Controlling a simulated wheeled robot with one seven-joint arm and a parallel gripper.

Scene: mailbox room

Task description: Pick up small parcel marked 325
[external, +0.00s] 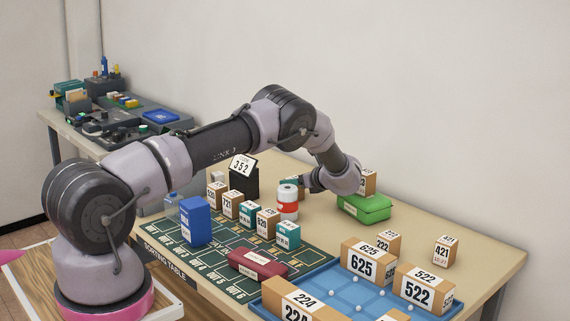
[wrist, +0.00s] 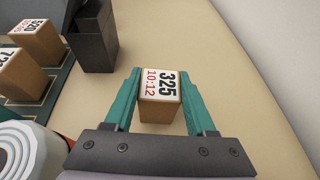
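The small parcel marked 325 (wrist: 160,88) is a brown box with a white label on top, reading 325 in black and 10:12 in red. In the wrist view it lies between the two green fingers of my gripper (wrist: 160,95), one on each side, with little or no gap. I cannot tell whether the fingers press on it. In the external view my gripper (external: 312,183) is low over the table beyond the red and white roll, and the wrist hides much of it. I cannot make out the parcel there.
A dark holder marked 352 (external: 245,180) and a red and white roll (external: 288,203) stand close to my gripper. A green box (external: 367,208) is to its right. Several numbered parcels stand on the green sorting mat (external: 205,262) and around the blue tray (external: 343,300).

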